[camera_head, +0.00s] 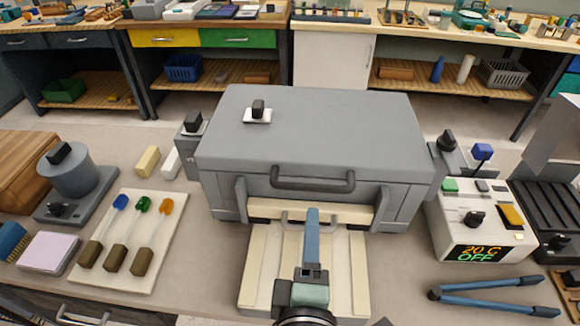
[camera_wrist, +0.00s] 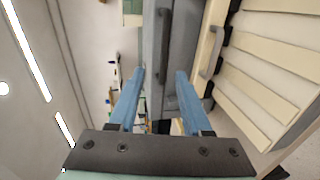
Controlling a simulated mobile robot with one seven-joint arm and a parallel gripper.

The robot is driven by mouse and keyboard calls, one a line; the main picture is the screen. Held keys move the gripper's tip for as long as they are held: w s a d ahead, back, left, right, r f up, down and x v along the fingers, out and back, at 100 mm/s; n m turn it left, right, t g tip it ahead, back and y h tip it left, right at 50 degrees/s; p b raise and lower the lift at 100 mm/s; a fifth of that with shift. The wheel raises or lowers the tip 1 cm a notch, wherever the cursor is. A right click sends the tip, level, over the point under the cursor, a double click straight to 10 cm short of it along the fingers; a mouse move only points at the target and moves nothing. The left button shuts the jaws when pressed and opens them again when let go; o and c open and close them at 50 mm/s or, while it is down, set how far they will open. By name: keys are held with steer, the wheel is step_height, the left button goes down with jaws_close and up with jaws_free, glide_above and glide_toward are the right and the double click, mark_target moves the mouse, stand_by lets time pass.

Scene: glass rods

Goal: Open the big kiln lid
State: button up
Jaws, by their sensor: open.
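The big grey kiln (camera_head: 223,196) stands in the middle of the bench. Its flat grey lid (camera_head: 340,120) is down on the body, with a dark bar handle (camera_head: 312,181) along the front edge. My gripper (camera_head: 312,212) is in front of the kiln, just below that handle in the picture. In the wrist view, my two blue fingers (camera_wrist: 160,72) are spread apart with nothing held. The dark lid handle (camera_wrist: 165,45) shows beyond and between the fingertips, apart from them.
A cream front panel with a smaller handle (camera_head: 284,218) is below the lid handle. Cream slabs (camera_head: 258,270) lie before the kiln. A white controller box (camera_head: 465,215) reading "20 C OFF" and blue tongs (camera_head: 485,301) are right; a tray of colour-tipped tools (camera_head: 168,250) is left.

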mark_target(313, 191)
steer(key=w+f, duration=0.1)
steer(key=w, duration=0.3)
steer(key=w+f+p, duration=0.1)
steer(key=w, duration=0.3)
steer(key=w+f+p, duration=0.1)
steer(key=w, duration=0.3)
steer(key=shift+w+d+f, duration=0.1)
jaws_close()
stand_by(1.3)
